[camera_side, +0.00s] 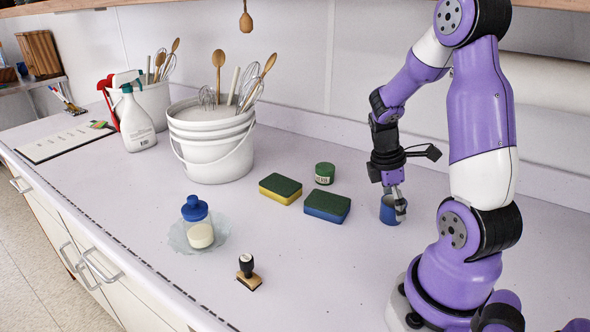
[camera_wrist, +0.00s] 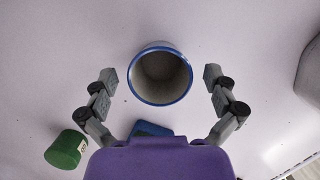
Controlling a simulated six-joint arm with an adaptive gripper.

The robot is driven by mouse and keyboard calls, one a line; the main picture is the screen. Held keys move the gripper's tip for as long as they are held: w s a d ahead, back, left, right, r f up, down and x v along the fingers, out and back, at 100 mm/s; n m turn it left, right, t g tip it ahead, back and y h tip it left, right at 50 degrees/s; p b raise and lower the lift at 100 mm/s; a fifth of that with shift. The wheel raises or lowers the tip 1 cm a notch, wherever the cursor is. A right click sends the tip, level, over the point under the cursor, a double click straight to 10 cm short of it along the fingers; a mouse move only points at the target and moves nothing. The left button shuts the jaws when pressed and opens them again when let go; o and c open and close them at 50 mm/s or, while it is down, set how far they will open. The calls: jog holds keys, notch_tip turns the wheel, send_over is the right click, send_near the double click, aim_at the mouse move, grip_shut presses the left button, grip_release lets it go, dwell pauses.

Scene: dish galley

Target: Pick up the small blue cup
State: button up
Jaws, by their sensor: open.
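The small blue cup (camera_side: 388,212) stands upright on the counter at the right in the side view, close to my arm's base. In the wrist view the cup (camera_wrist: 160,99) shows from above, with a blue rim and a pale, empty inside. My gripper (camera_side: 398,205) points down at the cup. In the wrist view my gripper (camera_wrist: 160,78) is open, with one finger on each side of the cup and a gap on both sides. The side view shows a finger in front of part of the cup. I cannot tell the exact fingertip height.
A green jar (camera_side: 324,173), a blue sponge (camera_side: 327,207) and a yellow sponge (camera_side: 281,189) lie left of the cup. Farther left are a white bucket (camera_side: 211,150) of utensils, a blue-capped bottle (camera_side: 198,226) and a stamp (camera_side: 248,275). The counter between stamp and cup is clear.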

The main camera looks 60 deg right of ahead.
jog(key=shift+f, duration=0.35)
jog(key=c, duration=1.3)
jog(key=shift+o, duration=0.2)
